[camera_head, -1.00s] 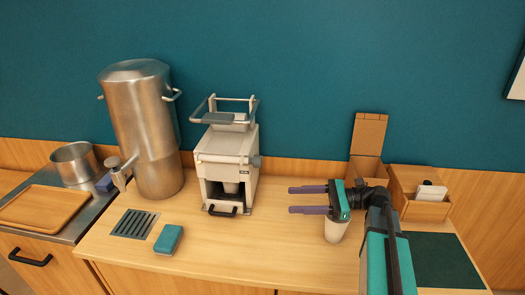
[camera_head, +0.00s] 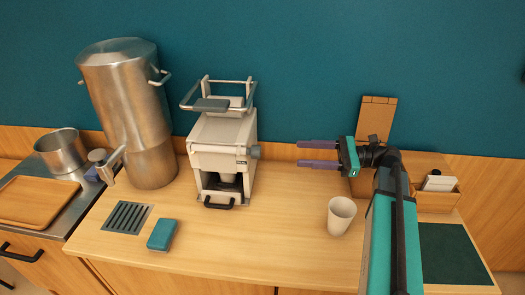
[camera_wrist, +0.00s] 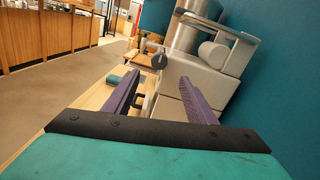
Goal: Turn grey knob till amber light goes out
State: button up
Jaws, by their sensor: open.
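The grey knob (camera_head: 255,151) sticks out from the right side of the white machine (camera_head: 222,160), near its upper front. A gap remains between fingertips and knob. It also shows in the wrist view (camera_wrist: 160,80). I cannot make out an amber light in any view.
A white cup (camera_head: 341,214) stands on the counter below my gripper. A large metal urn (camera_head: 130,110) is left of the machine. A teal sponge (camera_head: 162,235) and a drain grate (camera_head: 127,217) lie in front. A cardboard box (camera_head: 435,199) stands right. The counter between machine and cup is clear.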

jog(key=shift+a, duration=0.1)
jog(key=p, duration=0.4)
send_near(254, 152)
jog(key=w+a+f, duration=0.1)
jog(key=w+a, duration=0.1)
jog(key=a, duration=0.5)
jog(key=shift+w+a, duration=0.25)
jog(key=shift+w, duration=0.15)
jog(key=shift+c, duration=0.4)
jog(key=c, duration=1)
jog(key=shift+o, duration=0.2)
jog(key=shift+f+n+b, duration=0.15)
jog(key=shift+n+b, duration=0.15)
jog(key=shift+b, duration=0.05)
jog(key=n+b, duration=2.1)
jog(key=b, duration=0.2)
jog(key=shift+s+f+n+t+h, duration=0.15)
jog(key=shift+n+t+h, duration=0.15)
jog(key=shift+n+t, duration=0.1)
